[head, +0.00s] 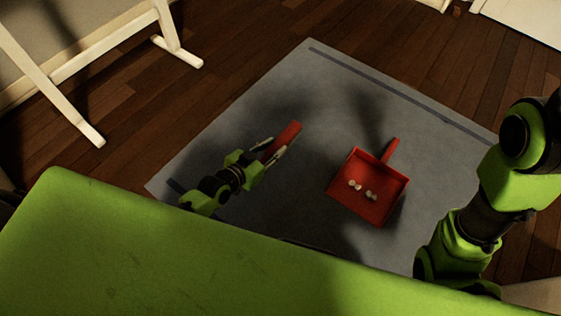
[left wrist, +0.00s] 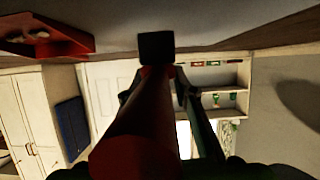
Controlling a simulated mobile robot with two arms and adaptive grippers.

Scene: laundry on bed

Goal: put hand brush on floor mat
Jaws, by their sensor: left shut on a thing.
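The red hand brush (head: 288,135) is in my left gripper (head: 273,148), which is shut on it. It is over the left half of the grey floor mat (head: 330,85). In the left wrist view the red brush handle (left wrist: 140,125) runs between the fingers, with a dark block (left wrist: 157,47) at its far end. I cannot tell whether the brush touches the mat. My right arm shows at the right of the head view, but its gripper is not in view.
A red dustpan (head: 375,212) with a few small pale bits in it lies on the mat, right of the brush. My green body fills the lower left. White wooden legs (head: 75,115) stand at upper left on the dark wood floor (head: 240,50). The far part of the mat is clear.

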